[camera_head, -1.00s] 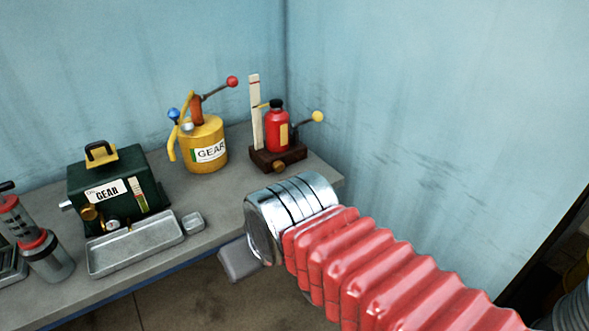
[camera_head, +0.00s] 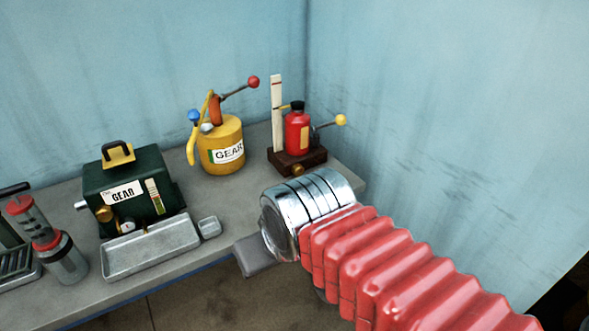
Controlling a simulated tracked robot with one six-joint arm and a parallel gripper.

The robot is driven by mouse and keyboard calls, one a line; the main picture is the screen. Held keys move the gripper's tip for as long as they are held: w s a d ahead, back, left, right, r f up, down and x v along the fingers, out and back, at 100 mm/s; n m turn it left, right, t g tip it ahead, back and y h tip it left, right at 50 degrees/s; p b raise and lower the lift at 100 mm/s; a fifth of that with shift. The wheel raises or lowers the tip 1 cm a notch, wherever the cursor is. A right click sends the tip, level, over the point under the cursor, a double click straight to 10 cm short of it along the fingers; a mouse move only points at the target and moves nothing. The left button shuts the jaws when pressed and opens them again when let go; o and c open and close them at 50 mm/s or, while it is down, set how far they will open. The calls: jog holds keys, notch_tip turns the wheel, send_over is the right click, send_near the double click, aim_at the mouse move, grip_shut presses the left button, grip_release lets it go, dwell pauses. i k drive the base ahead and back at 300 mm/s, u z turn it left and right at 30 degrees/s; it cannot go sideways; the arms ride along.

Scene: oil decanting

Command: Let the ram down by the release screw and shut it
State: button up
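The ram is a small red bottle-shaped jack (camera_head: 297,133) with a black top, upright on a dark brown base (camera_head: 284,165) at the bench's far right corner. A brass knob, which looks like the release screw (camera_head: 298,169), sits low on the base's front. A white upright scale (camera_head: 277,112) stands at its left, with a yellow pointer near a red mark. A lever with a yellow ball (camera_head: 341,120) sticks out right. My gripper (camera_head: 256,256) shows only as a grey piece beyond my chrome wrist, in front of the bench edge, apart from the ram. Its fingertips are mostly hidden.
A green GEAR box (camera_head: 133,183), a grey tray (camera_head: 150,250), a small grey dish (camera_head: 209,227) and a clear cylinder (camera_head: 62,260) stand further left. Blue walls close the corner.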

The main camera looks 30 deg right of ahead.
aim_at(297, 171)
jog(key=i, duration=0.85)
jog(key=z, duration=0.05)
